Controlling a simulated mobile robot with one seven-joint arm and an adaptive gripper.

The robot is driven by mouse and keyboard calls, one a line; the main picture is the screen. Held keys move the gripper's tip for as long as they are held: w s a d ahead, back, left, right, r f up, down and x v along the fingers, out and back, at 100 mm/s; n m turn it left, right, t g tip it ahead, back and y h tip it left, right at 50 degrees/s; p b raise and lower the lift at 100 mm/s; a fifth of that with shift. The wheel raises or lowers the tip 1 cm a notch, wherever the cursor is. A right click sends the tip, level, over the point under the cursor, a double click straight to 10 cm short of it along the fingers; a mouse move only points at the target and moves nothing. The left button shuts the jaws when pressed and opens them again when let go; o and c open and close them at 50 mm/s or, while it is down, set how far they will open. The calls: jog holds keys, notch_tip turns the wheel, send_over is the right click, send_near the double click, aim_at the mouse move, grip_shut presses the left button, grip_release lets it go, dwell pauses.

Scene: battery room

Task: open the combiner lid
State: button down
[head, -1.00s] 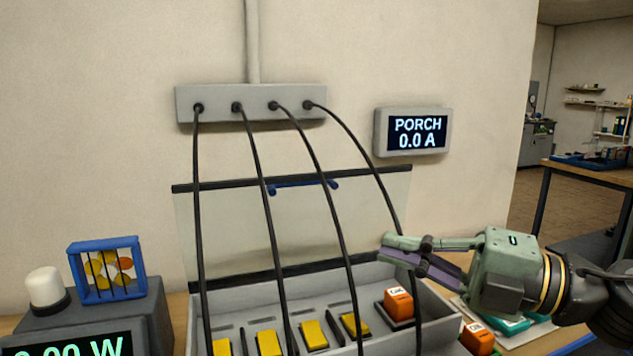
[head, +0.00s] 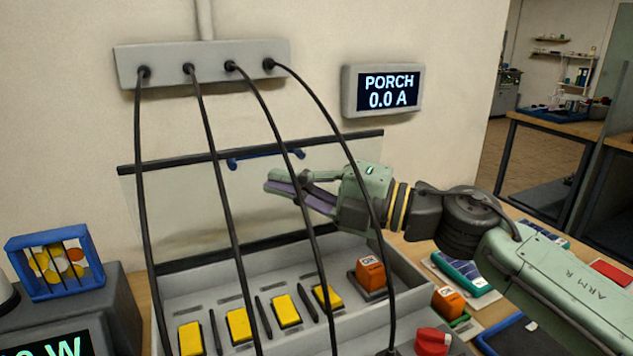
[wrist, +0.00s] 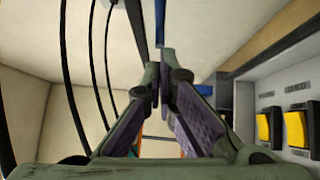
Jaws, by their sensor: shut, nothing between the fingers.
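The combiner box (head: 400,272) is grey and stands against the wall with its inside exposed. Its clear lid (head: 190,205) with dark edge bars stands upright at the back of the box. A blue handle (head: 255,158) sits just under the lid's top bar. My gripper (head: 270,183) is in front of the lid, its fingertips just below the handle in the head view. It is shut and empty; the fingers also meet in the wrist view (wrist: 161,75). Whether the fingertips touch the lid is unclear.
Several black cables (head: 215,150) hang from a grey wall strip (head: 200,62) and cross in front of the lid. Yellow switches (head: 286,311) and an orange block (head: 370,273) are in the box. A red knob (head: 432,342) and blue rack (head: 55,265) flank it.

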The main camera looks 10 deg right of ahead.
aim_at(273, 159)
jog(key=shift+w+a+r, duration=0.1)
jog(key=shift+w+a, duration=0.05)
jog(key=shift+w, duration=0.45)
jog(key=shift+w+a, duration=0.15)
jog(key=shift+w, duration=0.4)
jog(key=w, duration=0.2)
jog(key=w+a+b, duration=0.1)
jog(key=shift+w+r, duration=0.15)
jog(key=shift+r, duration=0.2)
jog(key=shift+w+a+r, duration=0.1)
